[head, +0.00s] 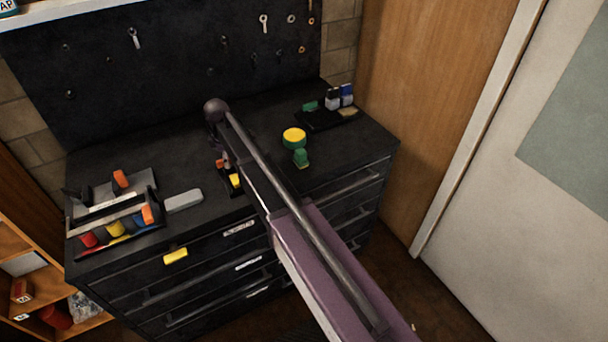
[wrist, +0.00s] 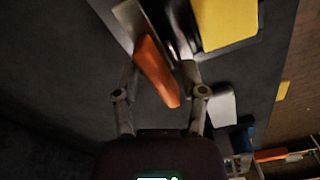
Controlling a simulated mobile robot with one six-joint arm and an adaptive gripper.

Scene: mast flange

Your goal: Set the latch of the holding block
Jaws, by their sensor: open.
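The holding block shows in the wrist view as a dark base with a large yellow block (wrist: 226,22) on it and an orange latch lever (wrist: 156,72) beside that. My gripper (wrist: 158,48) is open, with the orange lever between its fingers. I cannot tell whether either finger touches the lever. In the head view the small orange lever (head: 226,158) and yellow block (head: 236,181) stand on the black bench top, just left of my arm. My arm partly covers this spot, and my fingertips are hard to make out there.
A light grey block (head: 183,201) lies left on the bench, near a tray of coloured pieces (head: 115,230) and a metal stand with an orange part (head: 120,179). A yellow-green object (head: 295,139) stands right of my arm. A tool board (head: 170,60) rises behind.

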